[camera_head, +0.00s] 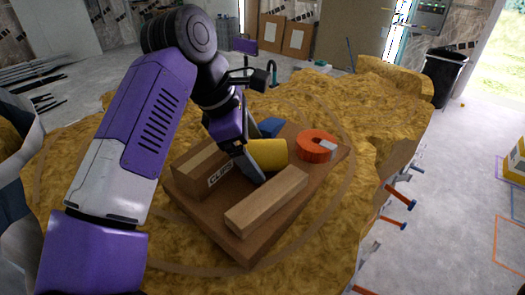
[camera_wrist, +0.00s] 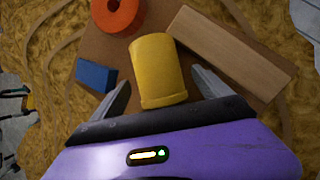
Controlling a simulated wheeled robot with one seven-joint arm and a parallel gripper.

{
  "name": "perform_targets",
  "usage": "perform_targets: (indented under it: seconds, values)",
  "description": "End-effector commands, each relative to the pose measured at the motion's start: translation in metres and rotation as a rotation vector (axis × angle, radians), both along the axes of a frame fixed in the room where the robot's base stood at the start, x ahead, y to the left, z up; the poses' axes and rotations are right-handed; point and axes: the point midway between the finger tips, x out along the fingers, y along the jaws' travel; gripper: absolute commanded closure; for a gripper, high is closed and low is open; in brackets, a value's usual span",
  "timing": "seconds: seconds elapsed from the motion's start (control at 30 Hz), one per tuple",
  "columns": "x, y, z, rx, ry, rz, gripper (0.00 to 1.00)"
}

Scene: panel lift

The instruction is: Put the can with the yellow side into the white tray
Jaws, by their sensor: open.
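The can with the yellow side (camera_head: 268,154) lies on its side on a brown board; it also shows in the wrist view (camera_wrist: 157,65). My gripper (camera_head: 250,165) is open and low over the board, its lower finger in front of the can. In the wrist view my gripper (camera_wrist: 161,85) has one finger on each side of the can's near end, with a visible gap on each side. Part of the can's left end is hidden by my gripper in the head view. I cannot make out a white tray in either view.
The brown board (camera_head: 240,246) rests on a rough yellow-brown surface (camera_head: 375,100). On it are a cardboard box marked CLIPS (camera_head: 195,172), a long wooden block (camera_head: 267,200), an orange ring (camera_head: 313,147) and a blue block (camera_head: 270,127). A black bin (camera_head: 445,78) stands at back right.

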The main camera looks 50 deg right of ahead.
Motion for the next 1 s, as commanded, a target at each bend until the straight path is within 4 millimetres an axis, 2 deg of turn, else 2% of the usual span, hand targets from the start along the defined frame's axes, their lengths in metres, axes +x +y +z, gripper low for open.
perform_targets:
  seconds: [0.13, 0.17, 0.5, 0.57, 0.6, 1.0]
  values:
    - [0.0, 0.0, -0.0002, 0.0, 0.0, 0.0, 0.12]
    - [0.0001, 0.0, -0.0001, 0.0, 0.0, 0.0, 0.16]
    - [0.0002, 0.0001, 0.0002, 0.0, 0.0, 0.0, 0.83]
    - [0.0002, 0.0, 0.0006, -0.001, -0.001, 0.0, 0.92]
    - [0.0002, 0.0001, 0.0007, -0.001, -0.001, 0.0, 1.0]
    - [0.0007, -0.0084, 0.0079, 0.0, -0.003, -0.001, 1.0]
